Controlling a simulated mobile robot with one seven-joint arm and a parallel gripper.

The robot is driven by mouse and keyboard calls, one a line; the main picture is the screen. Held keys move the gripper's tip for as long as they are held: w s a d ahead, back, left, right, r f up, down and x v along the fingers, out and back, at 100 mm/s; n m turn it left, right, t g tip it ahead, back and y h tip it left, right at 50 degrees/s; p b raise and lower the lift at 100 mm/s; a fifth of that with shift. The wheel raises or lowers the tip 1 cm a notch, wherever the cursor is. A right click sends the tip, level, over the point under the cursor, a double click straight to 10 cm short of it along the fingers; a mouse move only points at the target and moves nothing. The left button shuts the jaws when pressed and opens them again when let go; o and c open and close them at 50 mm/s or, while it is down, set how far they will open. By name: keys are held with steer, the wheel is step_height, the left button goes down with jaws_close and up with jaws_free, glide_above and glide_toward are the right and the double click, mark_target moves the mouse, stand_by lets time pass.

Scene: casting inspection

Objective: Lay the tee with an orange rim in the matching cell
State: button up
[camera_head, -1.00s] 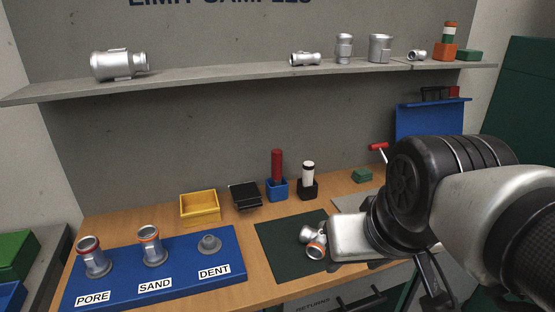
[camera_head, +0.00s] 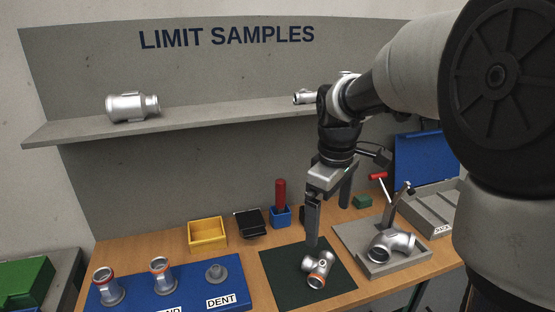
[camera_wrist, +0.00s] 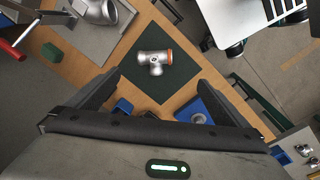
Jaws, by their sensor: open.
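The tee with an orange rim (camera_head: 319,265) is a silver pipe piece lying on the dark green mat (camera_head: 283,280). In the wrist view the tee (camera_wrist: 153,60) lies on the mat, its orange rim facing right and its branch toward my gripper. My gripper (camera_head: 328,224) is open and empty above the mat, pointing down, its fingers apart from the tee. In the wrist view my gripper (camera_wrist: 156,80) has a finger on each side below the tee. A grey tray with cells (camera_head: 433,212) stands at the right; its cell labels are mostly hidden or unreadable.
A blue stand (camera_head: 190,284) with rimmed silver pieces and a grey DENT piece is at left. A yellow bin (camera_head: 207,233), black holder (camera_head: 250,222) and red-topped blue holder (camera_head: 281,216) stand behind. A larger casting (camera_head: 391,245) sits on a grey plate (camera_head: 357,238) right of the mat.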

steer(key=n+g+p, duration=0.1)
steer(key=n, duration=0.1)
glide_toward(319, 262)
steer(key=f+b, duration=0.1)
steer(key=f, duration=0.1)
steer(key=f+b, duration=0.1)
steer(key=f, duration=0.1)
steer(key=shift+w+d+f, duration=0.1)
steer(key=shift+d+f, duration=0.1)
steer(key=shift+f, duration=0.05)
steer(key=shift+f+b, duration=0.8)
steer(key=shift+f, duration=2.15)
steer(key=shift+w+r, duration=0.1)
steer(key=c, duration=1.6)
